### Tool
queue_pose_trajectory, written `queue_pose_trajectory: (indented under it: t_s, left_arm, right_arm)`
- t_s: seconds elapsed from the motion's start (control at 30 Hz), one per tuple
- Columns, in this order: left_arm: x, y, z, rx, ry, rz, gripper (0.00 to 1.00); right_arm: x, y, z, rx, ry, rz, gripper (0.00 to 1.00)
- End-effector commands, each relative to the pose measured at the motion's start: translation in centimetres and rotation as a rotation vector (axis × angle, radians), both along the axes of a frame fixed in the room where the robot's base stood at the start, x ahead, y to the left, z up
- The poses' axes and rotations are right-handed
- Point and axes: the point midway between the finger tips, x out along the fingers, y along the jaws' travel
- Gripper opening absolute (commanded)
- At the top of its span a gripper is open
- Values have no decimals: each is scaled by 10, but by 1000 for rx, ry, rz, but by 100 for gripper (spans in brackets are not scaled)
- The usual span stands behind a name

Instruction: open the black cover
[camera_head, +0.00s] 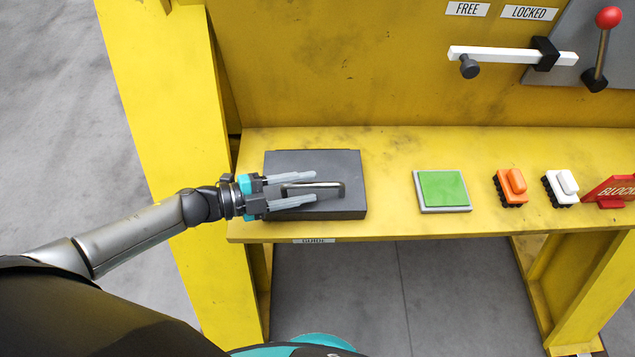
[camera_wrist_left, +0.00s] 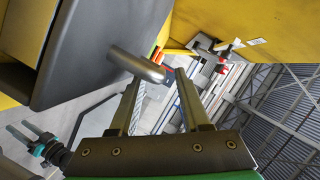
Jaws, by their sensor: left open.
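The black cover (camera_head: 343,205) is a dark grey, flat box-like lid on the left part of the yellow shelf, and it looks shut. A metal bar handle (camera_head: 325,185) is on its top. My left gripper (camera_head: 314,188) is over the cover, its two grey fingers open on either side of the handle in the head view. In the left wrist view the cover (camera_wrist_left: 95,45) fills the upper left, and the handle (camera_wrist_left: 137,66) reaches toward the open fingers (camera_wrist_left: 162,78). I cannot tell whether the fingers touch it.
On the shelf (camera_head: 390,145), right of the cover, are a green pad (camera_head: 442,187), an orange block (camera_head: 511,184), a white block (camera_head: 562,184) and a red sign (camera_head: 612,189). A white bar (camera_head: 500,54) and red-knobbed lever (camera_head: 601,50) are on the wall above.

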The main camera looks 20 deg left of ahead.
Motion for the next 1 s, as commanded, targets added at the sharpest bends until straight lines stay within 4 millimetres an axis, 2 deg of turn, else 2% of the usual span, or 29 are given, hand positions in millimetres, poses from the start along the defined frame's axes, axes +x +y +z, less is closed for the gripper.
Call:
queue_pose_trajectory:
  t_s: [0.2,0.6,1.0]
  left_arm:
    - [15,-22,-5,-2,0,1,47]
    - [18,-27,-7,1,1,0,47]
    - [18,-27,-7,1,1,0,2]
  right_arm:
    - [3,0,0,0,-6,0,50]
    - [3,0,0,0,-6,0,50]
    - [2,0,0,0,-5,0,50]
